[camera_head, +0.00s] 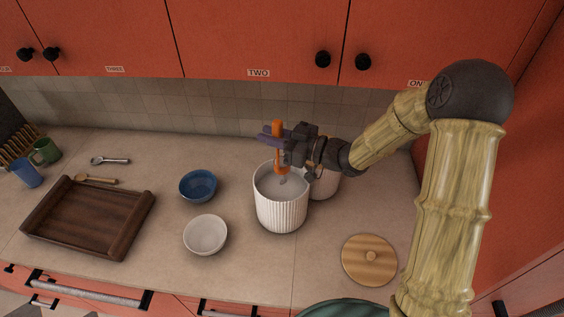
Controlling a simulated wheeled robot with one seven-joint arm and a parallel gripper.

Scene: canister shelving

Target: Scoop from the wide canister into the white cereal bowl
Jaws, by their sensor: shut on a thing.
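The wide canister (281,211) is white, ribbed and open at the top, standing upright on the counter. My gripper (282,145) is above its mouth, shut on an orange-handled scoop (278,130). The handle stands close to upright and its lower end reaches down into the canister's mouth. The scoop's head and what it touches inside are too small and partly hidden to tell. The white cereal bowl (206,235) sits on the counter left of the canister and looks empty.
A blue bowl (198,185) stands behind the white one. Another canister (326,184) is close behind the wide one, partly hidden. A round wooden lid (370,259) lies at right. A brown tray (136,229), utensils (110,160) and mugs (27,173) are at left. Red cabinets (250,35) hang above.

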